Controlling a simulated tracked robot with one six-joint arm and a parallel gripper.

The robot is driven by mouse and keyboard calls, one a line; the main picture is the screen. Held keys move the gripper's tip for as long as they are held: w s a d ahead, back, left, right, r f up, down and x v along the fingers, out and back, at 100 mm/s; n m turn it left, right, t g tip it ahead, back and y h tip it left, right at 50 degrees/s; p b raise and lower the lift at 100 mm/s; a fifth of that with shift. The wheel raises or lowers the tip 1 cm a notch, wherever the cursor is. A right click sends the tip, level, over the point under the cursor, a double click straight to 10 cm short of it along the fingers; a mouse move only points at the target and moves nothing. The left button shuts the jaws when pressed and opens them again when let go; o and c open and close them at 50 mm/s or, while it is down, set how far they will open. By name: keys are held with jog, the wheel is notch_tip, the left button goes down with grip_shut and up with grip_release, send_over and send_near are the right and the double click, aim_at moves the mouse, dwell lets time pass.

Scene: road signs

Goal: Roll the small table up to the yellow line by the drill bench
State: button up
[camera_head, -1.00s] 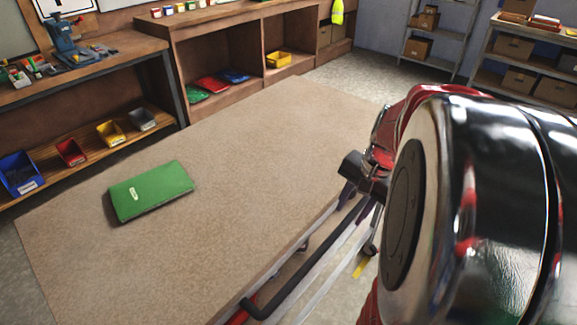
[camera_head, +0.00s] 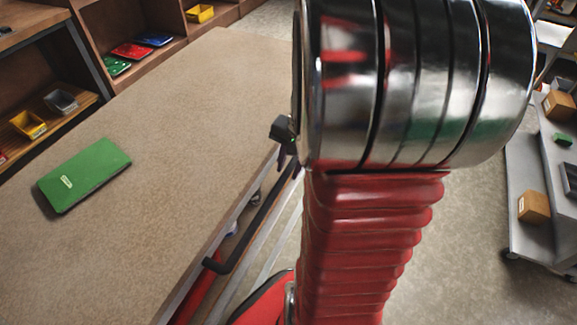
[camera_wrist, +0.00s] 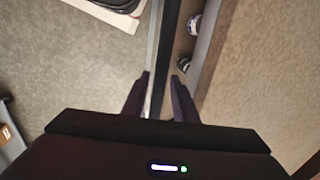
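The small table (camera_head: 150,150) has a tan top and fills the left of the head view, with a green case (camera_head: 84,175) lying on it. My gripper (camera_head: 284,155) is at the bar's far end, partly hidden by my arm. In the wrist view, the two dark fingers (camera_wrist: 160,75) stand apart, one on each side of the handle bar (camera_wrist: 167,40), with small gaps visible. The drill and yellow line are out of view.
A wooden bench (camera_head: 60,112) with a yellow bin (camera_head: 28,124) stands beyond the table's left side. A cubby shelf (camera_head: 165,55) stands behind the table. A grey cart (camera_head: 530,190) with boxes is at the right. Floor (camera_head: 460,260) between cart and my arm is clear.

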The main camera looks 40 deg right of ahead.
grip_shut()
jog(key=shift+a, duration=0.15)
dwell(0.4)
